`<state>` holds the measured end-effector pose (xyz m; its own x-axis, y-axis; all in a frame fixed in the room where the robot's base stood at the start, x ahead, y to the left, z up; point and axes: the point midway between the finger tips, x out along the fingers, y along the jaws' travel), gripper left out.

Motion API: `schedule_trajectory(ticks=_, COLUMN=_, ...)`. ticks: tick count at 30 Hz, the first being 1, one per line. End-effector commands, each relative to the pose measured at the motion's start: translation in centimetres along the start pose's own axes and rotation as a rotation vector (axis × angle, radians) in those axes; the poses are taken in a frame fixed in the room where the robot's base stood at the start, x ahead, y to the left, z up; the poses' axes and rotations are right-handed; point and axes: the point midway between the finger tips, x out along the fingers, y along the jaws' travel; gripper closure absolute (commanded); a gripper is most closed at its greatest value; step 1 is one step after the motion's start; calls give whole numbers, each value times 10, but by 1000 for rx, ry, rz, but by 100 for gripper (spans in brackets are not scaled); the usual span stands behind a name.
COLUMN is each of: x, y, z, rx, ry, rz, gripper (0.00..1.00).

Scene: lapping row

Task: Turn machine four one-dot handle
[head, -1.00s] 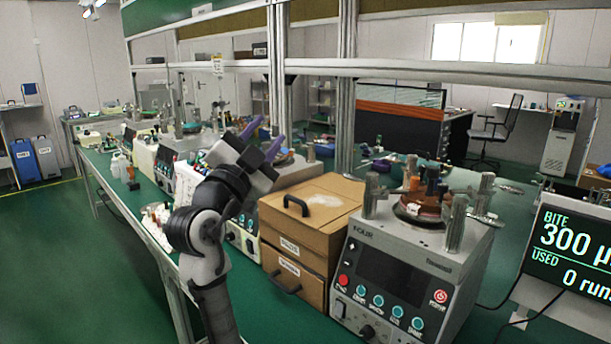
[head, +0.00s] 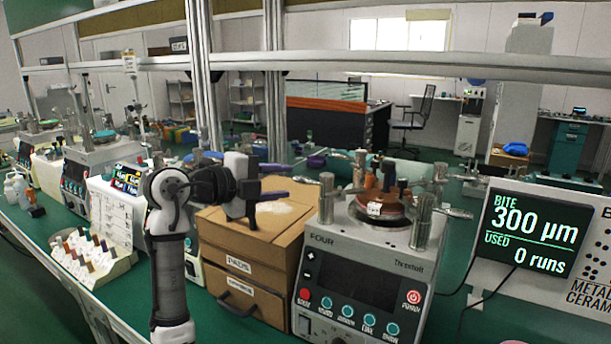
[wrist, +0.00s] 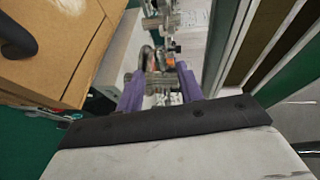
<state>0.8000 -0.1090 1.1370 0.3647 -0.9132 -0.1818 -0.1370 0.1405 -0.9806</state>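Machine four (head: 362,285) is a grey-white box with "FOUR" on its front, a dark display and several buttons. On its top sits a round brown plate (head: 384,218) among upright metal posts with side handles. One handle (head: 455,213) points right from the front right post (head: 422,222). The front left post (head: 327,198) stands nearest my gripper. I cannot make out dots on any handle. My gripper (head: 275,183) is left of the machine, above the cardboard box, pointing right. Its purple fingers are apart and empty. In the wrist view (wrist: 160,90) blurred metal posts show beyond them.
A cardboard drawer box (head: 250,250) with a black handle stands directly left of machine four. A screen (head: 528,232) reading "300 µm" and "0 runs" stands to the right. A metal rail (head: 400,62) crosses above the bench. A white sample rack (head: 92,262) is at left.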

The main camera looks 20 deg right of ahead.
Motion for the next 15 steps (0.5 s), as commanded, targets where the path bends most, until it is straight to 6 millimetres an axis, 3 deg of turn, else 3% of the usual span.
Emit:
schedule_trajectory(ticks=6, x=46, y=-2, z=0, rx=-2, ry=1, rz=0, gripper=63)
schedule_trajectory(ticks=15, x=76, y=-1, z=1, rx=-2, ry=-1, rz=-1, gripper=63)
